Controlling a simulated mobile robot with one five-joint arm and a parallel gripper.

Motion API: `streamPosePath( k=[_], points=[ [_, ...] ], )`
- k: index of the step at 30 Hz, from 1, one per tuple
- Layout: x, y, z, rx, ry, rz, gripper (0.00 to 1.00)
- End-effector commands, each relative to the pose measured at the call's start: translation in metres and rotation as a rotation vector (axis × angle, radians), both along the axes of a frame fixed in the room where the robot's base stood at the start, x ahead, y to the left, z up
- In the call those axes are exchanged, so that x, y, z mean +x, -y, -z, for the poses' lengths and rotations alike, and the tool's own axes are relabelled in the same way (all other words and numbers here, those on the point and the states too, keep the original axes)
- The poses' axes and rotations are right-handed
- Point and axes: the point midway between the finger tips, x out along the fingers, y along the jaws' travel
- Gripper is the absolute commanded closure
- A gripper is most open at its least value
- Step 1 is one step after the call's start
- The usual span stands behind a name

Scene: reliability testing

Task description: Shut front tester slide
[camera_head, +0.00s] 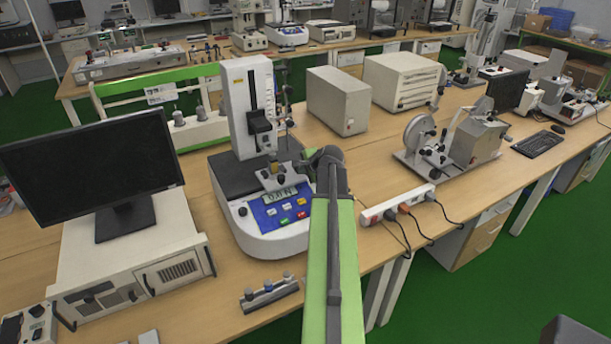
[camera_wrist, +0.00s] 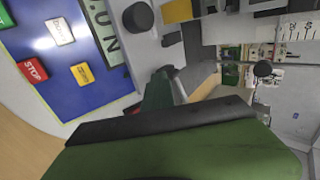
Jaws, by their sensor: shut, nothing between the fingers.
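The front tester (camera_head: 252,120) stands on the near bench, a pale upright column on a dark base with a blue control panel (camera_head: 280,207) and a small display. A black slide block (camera_head: 261,132) sits low on the column's front. My gripper (camera_head: 325,158) is just right of the tester's fixture, above the panel, mostly hidden by my green arm. In the wrist view my gripper (camera_wrist: 166,76) is shut and empty beside the tester's clamp parts. The blue panel (camera_wrist: 70,60) with its red, white and yellow buttons fills the left. I cannot tell whether the gripper touches the tester.
A monitor (camera_head: 93,165) on a pale computer case (camera_head: 130,262) stands left. A metal bar (camera_head: 270,294) with knobs lies in front. A power strip (camera_head: 398,204) with cables lies right of my arm. Pale boxes (camera_head: 339,100) and a wheel-type tester (camera_head: 455,140) stand farther back.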

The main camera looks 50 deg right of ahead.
Motion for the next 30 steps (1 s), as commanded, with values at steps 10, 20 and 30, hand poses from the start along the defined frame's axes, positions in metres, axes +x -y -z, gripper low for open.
streamPosePath(
  k=[10,20,30],
  points=[
    [0.071,0.033,0.000,-0.001,0.000,0.003,1.00],
    [0.072,0.032,0.000,-0.002,0.000,0.003,1.00],
    [0.049,0.015,-0.003,-0.002,0.003,0.001,1.00]
  ],
)
